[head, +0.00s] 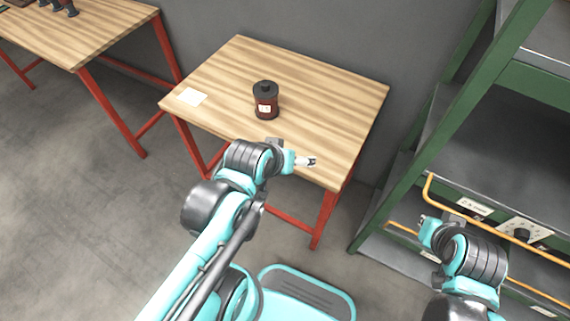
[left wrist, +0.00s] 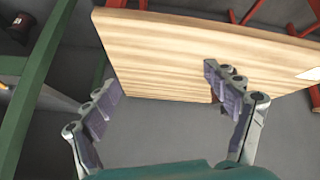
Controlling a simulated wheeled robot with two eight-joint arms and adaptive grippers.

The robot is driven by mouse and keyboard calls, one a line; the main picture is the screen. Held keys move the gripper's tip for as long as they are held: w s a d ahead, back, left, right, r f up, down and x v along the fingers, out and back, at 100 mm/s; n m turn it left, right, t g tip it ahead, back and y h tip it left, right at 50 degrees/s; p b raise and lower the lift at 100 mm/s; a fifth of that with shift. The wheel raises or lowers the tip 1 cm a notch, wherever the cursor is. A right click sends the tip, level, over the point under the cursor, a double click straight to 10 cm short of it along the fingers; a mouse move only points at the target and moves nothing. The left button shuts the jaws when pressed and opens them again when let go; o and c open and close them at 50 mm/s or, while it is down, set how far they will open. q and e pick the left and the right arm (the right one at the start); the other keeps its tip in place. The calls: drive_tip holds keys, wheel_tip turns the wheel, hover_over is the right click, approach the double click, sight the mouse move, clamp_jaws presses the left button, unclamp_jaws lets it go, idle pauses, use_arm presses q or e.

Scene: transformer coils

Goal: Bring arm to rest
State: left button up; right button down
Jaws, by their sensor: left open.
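My left arm comes in from the lower left of the head view. Its gripper (head: 308,162) is over the front right part of the wooden table, empty. In the left wrist view the two fingers (left wrist: 160,95) stand wide apart with nothing between them, the tabletop and grey wall behind. My right arm shows at the lower right of the head view, in front of the green shelf. Its gripper end (head: 428,226) is small, and its fingers cannot be made out.
A dark transformer coil (head: 265,101) stands upright on the wooden table (head: 330,110), beyond my left gripper. A white card (head: 192,97) lies at the table's left. A green shelf (head: 440,130) stands right. Another wooden table (head: 85,35) is at upper left, with grey floor between.

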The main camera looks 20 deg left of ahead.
use_arm(q)
drive_tip(key=s+m, duration=0.2)
drive_tip(key=m, duration=0.1)
drive_tip(key=shift+s+g, duration=0.25)
drive_tip(key=shift+g, duration=0.05)
